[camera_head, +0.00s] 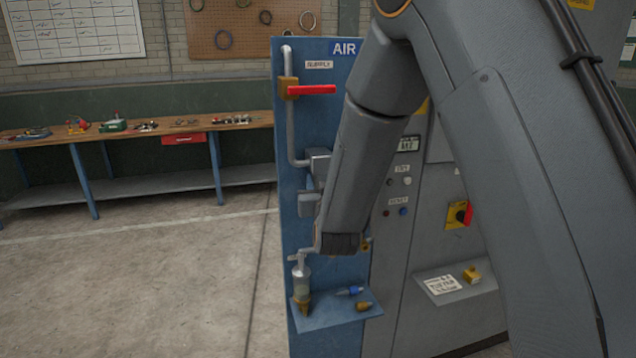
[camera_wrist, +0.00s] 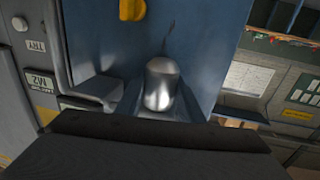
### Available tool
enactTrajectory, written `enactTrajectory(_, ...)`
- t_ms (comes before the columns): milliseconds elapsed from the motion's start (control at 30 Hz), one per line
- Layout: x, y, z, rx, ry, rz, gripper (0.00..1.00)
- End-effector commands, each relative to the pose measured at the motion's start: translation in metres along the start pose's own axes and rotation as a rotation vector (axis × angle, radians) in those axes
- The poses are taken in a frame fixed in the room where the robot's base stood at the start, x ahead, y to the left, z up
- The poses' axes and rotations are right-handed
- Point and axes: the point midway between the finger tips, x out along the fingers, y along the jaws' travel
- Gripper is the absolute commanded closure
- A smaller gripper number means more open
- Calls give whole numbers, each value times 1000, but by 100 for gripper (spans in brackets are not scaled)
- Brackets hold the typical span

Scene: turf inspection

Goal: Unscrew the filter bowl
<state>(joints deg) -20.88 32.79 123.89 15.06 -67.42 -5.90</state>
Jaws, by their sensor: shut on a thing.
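The filter bowl (camera_wrist: 162,84) looks like a silver, rounded metal cup in the wrist view, in front of the blue panel. The dark body of my gripper (camera_wrist: 160,122) fills the bottom of that view and hides the bowl's near end. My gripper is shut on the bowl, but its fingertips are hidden. In the head view, my arm ends at the lower part of the blue panel (camera_head: 284,190) and covers the middle of the air line there. Whether the bowl has turned or is loose cannot be told.
A red valve lever (camera_head: 312,89) sticks out above on the panel. A translucent cup with a brass base (camera_head: 302,284) hangs at lower left, by a small shelf (camera_head: 325,318) with blue and brass fittings. A grey control cabinet (camera_head: 405,270) stands right. The floor at left is clear.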

Motion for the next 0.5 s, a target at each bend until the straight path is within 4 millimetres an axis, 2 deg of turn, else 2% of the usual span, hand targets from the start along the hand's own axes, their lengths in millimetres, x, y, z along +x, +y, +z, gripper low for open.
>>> enactTrajectory(300, 0, -4, -1, 0, 2, 214, 91)
enactTrajectory(500, 0, -2, 0, -1, 0, 289, 91)
